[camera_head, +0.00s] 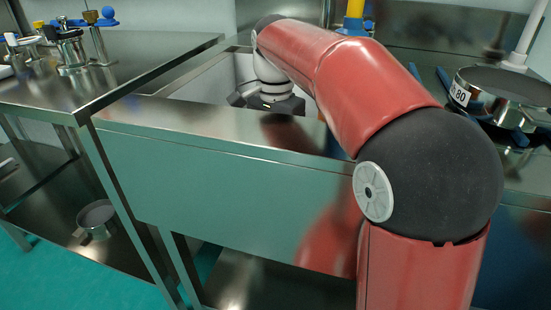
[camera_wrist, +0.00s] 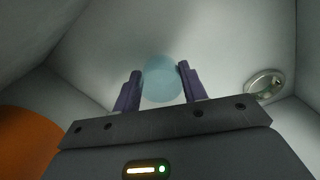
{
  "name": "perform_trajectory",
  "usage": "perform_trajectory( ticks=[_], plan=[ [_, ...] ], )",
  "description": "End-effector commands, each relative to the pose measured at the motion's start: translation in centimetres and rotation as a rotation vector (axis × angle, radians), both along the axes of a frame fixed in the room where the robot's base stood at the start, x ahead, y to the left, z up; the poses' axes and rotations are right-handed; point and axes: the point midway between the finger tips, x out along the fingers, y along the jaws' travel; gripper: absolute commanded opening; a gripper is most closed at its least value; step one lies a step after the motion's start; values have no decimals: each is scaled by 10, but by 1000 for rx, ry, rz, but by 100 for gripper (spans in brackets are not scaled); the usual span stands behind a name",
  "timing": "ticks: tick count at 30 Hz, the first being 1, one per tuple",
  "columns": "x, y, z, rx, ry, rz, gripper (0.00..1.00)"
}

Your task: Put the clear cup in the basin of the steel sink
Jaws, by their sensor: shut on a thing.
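The clear cup (camera_wrist: 162,80) shows in the wrist view as a pale blue, see-through round shape between the two dark fingers of my gripper (camera_wrist: 158,82). My gripper is shut on it. In the head view the wrist end of my arm reaches down into the basin of the steel sink (camera_head: 200,84), and my fingers and the cup are hidden behind the sink's front edge. The wrist view shows the basin's pale floor and walls around the cup, with a round drain (camera_wrist: 265,84) at the right. I cannot tell whether the cup touches the floor.
A steel table (camera_head: 130,55) with metal fittings (camera_head: 72,50) stands at the left, and a metal pan (camera_head: 97,217) sits on its lower shelf. A sieve marked 80 (camera_head: 490,98) stands on the counter at the right. In the wrist view, an orange shape (camera_wrist: 28,142) lies at the lower left.

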Motion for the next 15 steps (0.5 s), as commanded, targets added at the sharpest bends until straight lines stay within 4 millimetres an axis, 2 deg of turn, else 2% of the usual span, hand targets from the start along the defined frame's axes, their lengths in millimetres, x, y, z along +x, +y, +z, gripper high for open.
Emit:
perform_trajectory(
  ticks=[6,9,15],
  plan=[
    [-1,0,-34,-1,2,0,20],
    [0,0,-40,-1,1,0,20],
    [0,0,-39,0,0,0,20]
  ],
)
